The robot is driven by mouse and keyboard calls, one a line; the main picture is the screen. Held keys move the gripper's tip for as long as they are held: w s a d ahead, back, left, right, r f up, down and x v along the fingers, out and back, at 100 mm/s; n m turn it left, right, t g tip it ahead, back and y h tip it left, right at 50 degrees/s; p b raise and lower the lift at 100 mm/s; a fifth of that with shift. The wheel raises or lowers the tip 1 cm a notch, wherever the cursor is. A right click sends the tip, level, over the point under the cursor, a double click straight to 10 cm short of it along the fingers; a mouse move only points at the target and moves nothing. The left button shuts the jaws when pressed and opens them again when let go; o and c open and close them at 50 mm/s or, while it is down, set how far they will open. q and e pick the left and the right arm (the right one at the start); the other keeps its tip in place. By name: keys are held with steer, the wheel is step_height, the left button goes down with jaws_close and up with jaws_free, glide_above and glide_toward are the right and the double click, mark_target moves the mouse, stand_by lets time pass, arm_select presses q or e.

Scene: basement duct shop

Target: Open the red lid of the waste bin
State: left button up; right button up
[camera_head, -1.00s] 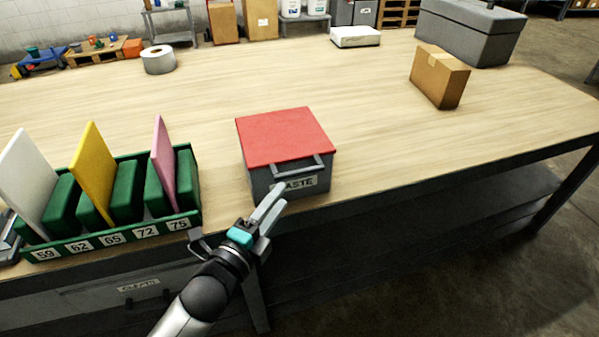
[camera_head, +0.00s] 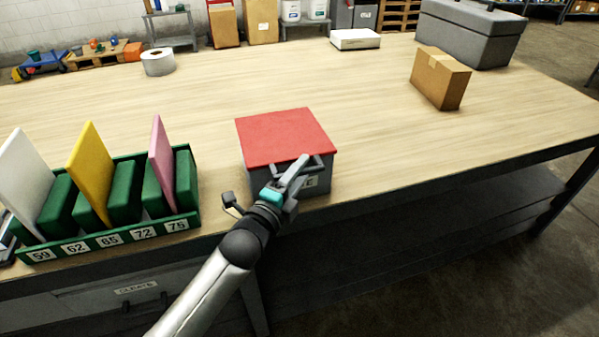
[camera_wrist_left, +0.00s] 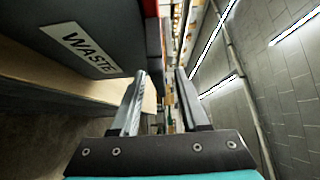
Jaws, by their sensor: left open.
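The waste bin (camera_head: 262,181) is a dark grey box near the front edge of the table, with its red lid (camera_head: 284,136) shut flat on top. A grey bar handle (camera_head: 318,165) sits at the lid's front edge, partly hidden by my gripper. My left gripper (camera_head: 298,172) is open in front of the bin at handle height; I cannot tell whether it touches the handle. In the left wrist view the bin's front with its WASTE label (camera_wrist_left: 90,48) is at upper left, beside the open, empty fingers (camera_wrist_left: 160,85). My right gripper is not in view.
A green rack (camera_head: 110,238) with white, yellow and pink panels stands left of the bin. A cardboard box (camera_head: 440,77), a grey case (camera_head: 470,32) and a tape roll (camera_head: 158,61) stand farther back. The wooden tabletop (camera_head: 380,140) right of the bin is clear.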

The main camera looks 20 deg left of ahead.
arm_select(q)
jaws_close()
stand_by(1.4)
